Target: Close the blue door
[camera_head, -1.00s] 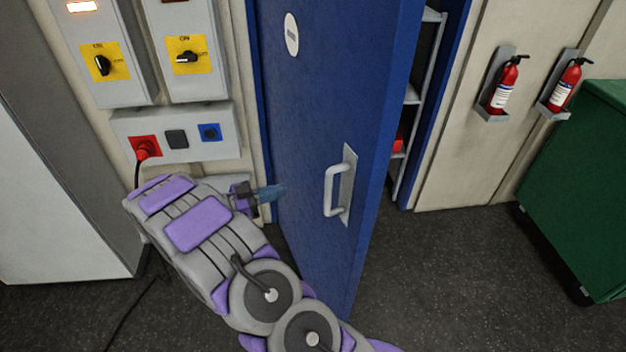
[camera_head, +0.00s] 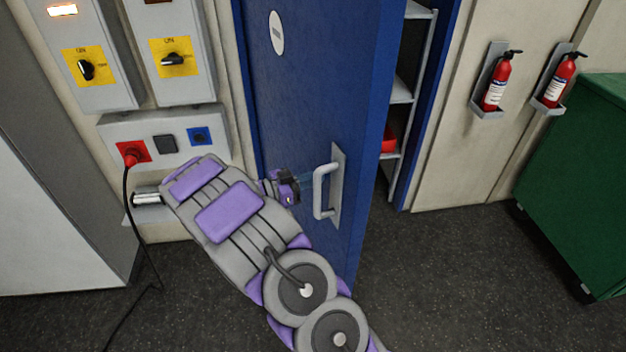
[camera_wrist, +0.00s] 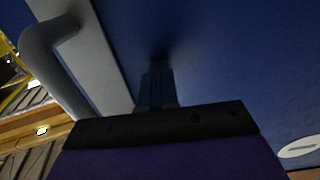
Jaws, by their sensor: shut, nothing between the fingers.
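The blue door (camera_head: 300,110) stands partly open, with a gap to the shelves along its right edge. Its grey handle (camera_head: 325,190) is on a light plate near that edge. My gripper (camera_head: 303,180) is shut and empty, in front of the door face just left of the handle. In the wrist view the gripper (camera_wrist: 158,85) points at the blue door (camera_wrist: 220,60), its tip at or very near the surface; whether it touches I cannot tell. The handle (camera_wrist: 50,60) is at left there, apart from the fingers.
Grey shelves (camera_head: 402,90) with a red item (camera_head: 389,140) show behind the door. Two fire extinguishers (camera_head: 497,82) (camera_head: 558,80) hang on the right wall. A green container (camera_head: 580,185) stands at far right. Switch boxes and a red plug (camera_head: 131,155) with a cable are at left.

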